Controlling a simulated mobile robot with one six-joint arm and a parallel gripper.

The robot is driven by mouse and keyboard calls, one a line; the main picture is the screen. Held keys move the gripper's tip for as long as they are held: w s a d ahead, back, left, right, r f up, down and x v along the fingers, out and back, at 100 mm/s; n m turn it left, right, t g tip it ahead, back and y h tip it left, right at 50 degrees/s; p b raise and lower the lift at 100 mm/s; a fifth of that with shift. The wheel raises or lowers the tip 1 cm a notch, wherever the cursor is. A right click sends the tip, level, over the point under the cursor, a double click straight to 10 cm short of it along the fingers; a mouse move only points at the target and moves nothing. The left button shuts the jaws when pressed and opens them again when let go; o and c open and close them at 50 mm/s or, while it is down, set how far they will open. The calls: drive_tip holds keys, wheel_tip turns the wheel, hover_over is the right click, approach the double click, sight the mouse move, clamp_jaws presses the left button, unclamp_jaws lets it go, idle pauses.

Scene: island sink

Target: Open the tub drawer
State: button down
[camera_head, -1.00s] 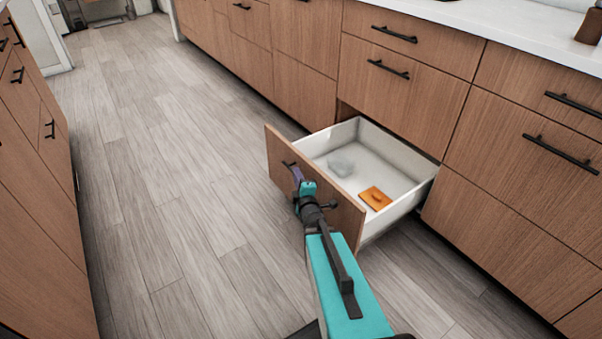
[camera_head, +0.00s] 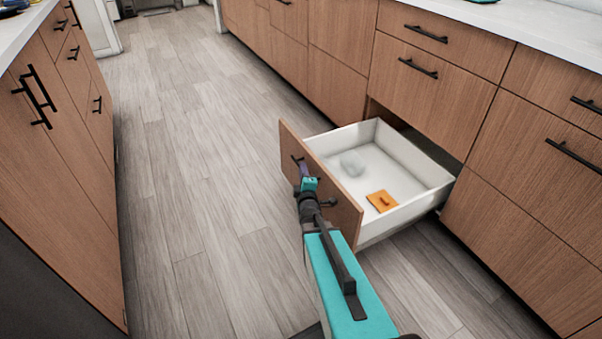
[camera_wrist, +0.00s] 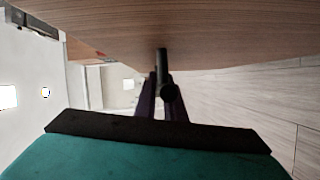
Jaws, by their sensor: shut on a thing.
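The tub drawer (camera_head: 425,184) is pulled well out of the lower cabinet, with its white inside showing. Its wooden front (camera_head: 330,200) faces my arm. A translucent, roundish item (camera_head: 352,163) and an orange lidded piece (camera_head: 381,201) lie in it. My gripper (camera_head: 305,178) is at the drawer front, shut on the black drawer handle (camera_wrist: 162,65). The wrist view shows the fingers around the handle bar, below the wooden front. Most of the handle is hidden behind the gripper in the head view.
Cabinets with black handles stand above and beside the drawer (camera_head: 432,85). Another cabinet row (camera_head: 60,160) lines the left side. The wood-plank floor (camera_head: 200,190) between the rows is clear.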

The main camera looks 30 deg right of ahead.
drive_tip(key=c, duration=1.8)
unclamp_jaws()
drive_tip(key=shift+c, duration=0.2)
drive_tip(key=shift+a, duration=0.1)
drive_tip(key=p+v, duration=1.2)
drive_tip(key=v, duration=0.1)
drive_tip(key=shift+s, duration=0.3)
drive_tip(key=shift+a, duration=0.1)
